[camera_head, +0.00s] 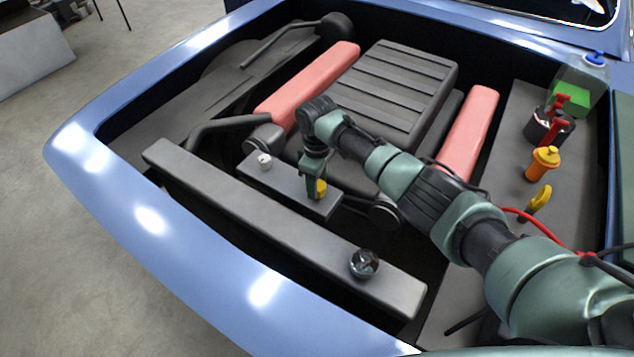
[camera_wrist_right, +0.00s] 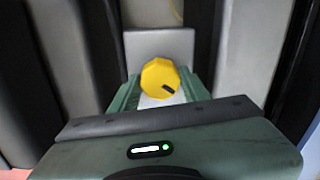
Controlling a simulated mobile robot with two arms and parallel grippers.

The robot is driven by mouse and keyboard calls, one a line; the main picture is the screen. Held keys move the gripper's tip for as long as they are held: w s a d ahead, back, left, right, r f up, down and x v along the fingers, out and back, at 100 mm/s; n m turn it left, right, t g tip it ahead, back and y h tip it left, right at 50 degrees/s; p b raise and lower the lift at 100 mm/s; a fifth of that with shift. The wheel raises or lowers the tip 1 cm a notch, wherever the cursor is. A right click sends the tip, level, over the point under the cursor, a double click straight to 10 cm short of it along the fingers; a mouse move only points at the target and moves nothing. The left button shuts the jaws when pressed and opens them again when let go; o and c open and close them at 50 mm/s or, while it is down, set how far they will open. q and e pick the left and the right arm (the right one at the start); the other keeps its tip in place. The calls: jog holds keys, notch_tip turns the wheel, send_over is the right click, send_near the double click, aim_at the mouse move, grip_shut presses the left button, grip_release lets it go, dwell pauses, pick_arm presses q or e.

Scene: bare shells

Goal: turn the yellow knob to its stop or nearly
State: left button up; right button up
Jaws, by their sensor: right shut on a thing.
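The yellow knob (camera_head: 320,187) sits at the right end of a grey block (camera_head: 287,190) in the engine bay. My right gripper (camera_head: 314,185) reaches down to it and is shut on it. In the right wrist view the yellow knob (camera_wrist_right: 161,78) lies between the two green fingers of my right gripper (camera_wrist_right: 160,92). Part of the knob is hidden behind the fingers in the head view. My left gripper is not in view.
A white knob (camera_head: 264,161) stands at the block's left end. A long grey beam (camera_head: 280,225) with a dark round cap (camera_head: 364,263) runs in front.

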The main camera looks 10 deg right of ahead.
jog(key=n, duration=0.6)
jog(key=shift+w+n, duration=0.1)
jog(key=shift+n, duration=0.2)
jog(key=n+b, duration=0.1)
jog(key=n, duration=0.5)
jog(key=n+b, duration=0.1)
jog(key=n, duration=0.5)
jog(key=shift+n, duration=0.3)
jog(key=n+b, duration=0.2)
jog(key=n, duration=0.3)
jog(key=shift+n, duration=0.7)
jog(key=o, duration=1.4)
jog(key=shift+c, duration=0.2)
